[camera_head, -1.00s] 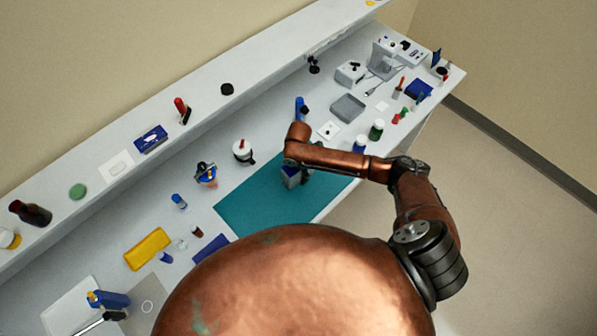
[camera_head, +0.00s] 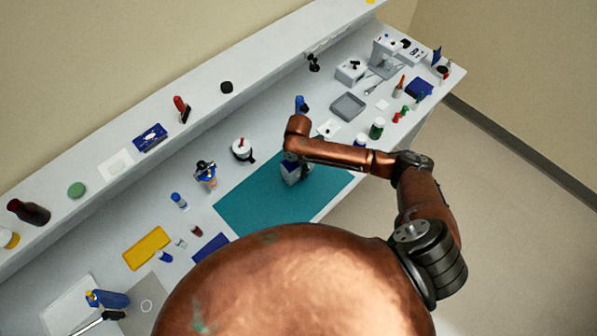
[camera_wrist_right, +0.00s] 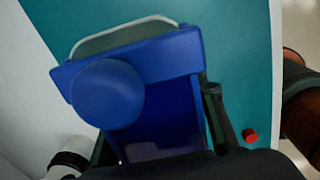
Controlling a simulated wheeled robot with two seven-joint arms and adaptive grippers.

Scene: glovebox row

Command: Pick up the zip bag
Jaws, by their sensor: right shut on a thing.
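My right gripper (camera_wrist_right: 160,125) is shut on a blue box-like thing (camera_wrist_right: 175,60) with a round blue knob and a pale rounded edge behind it. I cannot tell for sure whether this is the zip bag. In the head view the held thing (camera_head: 292,174) looks grey and blue, over the teal mat (camera_head: 250,205). Its lower part is hidden, and I cannot tell whether it touches the mat. No other thing is clearly a zip bag. My left gripper is not in view.
A white-capped jar (camera_head: 242,150) and a blue-topped bottle (camera_head: 205,174) stand left of the mat. A yellow pad (camera_head: 147,248) lies farther left. A grey tray (camera_head: 348,107) and a green jar (camera_head: 377,128) stand beyond my arm. The mat's left part is clear.

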